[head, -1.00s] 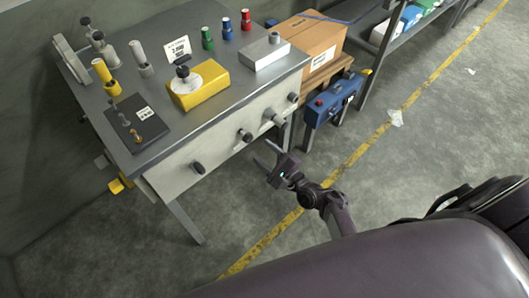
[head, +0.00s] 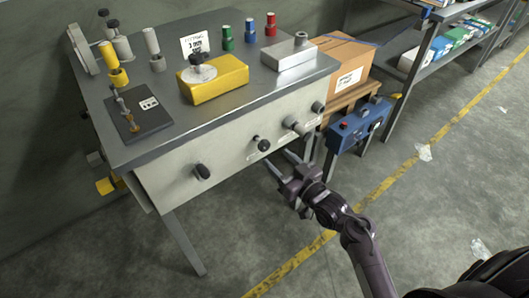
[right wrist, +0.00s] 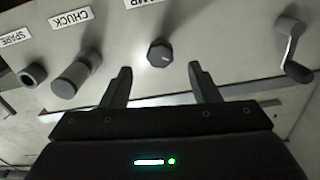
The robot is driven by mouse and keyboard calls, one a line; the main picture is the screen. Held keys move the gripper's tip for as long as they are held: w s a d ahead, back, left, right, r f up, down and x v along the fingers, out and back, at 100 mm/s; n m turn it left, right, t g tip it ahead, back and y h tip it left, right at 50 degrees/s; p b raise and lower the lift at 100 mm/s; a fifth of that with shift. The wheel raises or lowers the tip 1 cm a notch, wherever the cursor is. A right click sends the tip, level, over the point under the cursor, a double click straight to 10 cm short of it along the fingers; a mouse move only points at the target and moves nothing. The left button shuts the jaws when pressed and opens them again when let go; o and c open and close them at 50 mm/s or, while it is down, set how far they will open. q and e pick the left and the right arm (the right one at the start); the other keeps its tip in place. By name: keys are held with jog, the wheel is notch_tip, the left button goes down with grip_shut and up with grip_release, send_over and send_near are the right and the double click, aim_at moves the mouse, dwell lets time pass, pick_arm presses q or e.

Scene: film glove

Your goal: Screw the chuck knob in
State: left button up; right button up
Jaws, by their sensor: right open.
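The chuck knob (right wrist: 76,74) is a grey cylinder jutting from the pale front panel, beside the upside-down "CHUCK" label in the right wrist view. My right gripper (head: 278,160) is open and empty below the panel's knobs. In the right wrist view its fingertips (right wrist: 160,72) point at the panel, with a dark hex-shaped knob (right wrist: 160,53) ahead between them. The chuck knob is left of the fingers there, outside them. My left gripper is not in view.
A short "SPARE" knob (right wrist: 32,74) and a crank handle (right wrist: 292,50) flank the row. The bench top (head: 215,110) carries a yellow block (head: 215,83), a grey box (head: 288,56) and coloured knobs. A blue box (head: 355,127) stands right of the bench.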

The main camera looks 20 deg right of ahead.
aim_at(266, 148)
jog(key=x, duration=0.7)
jog(key=shift+w, duration=0.15)
jog(key=c, duration=1)
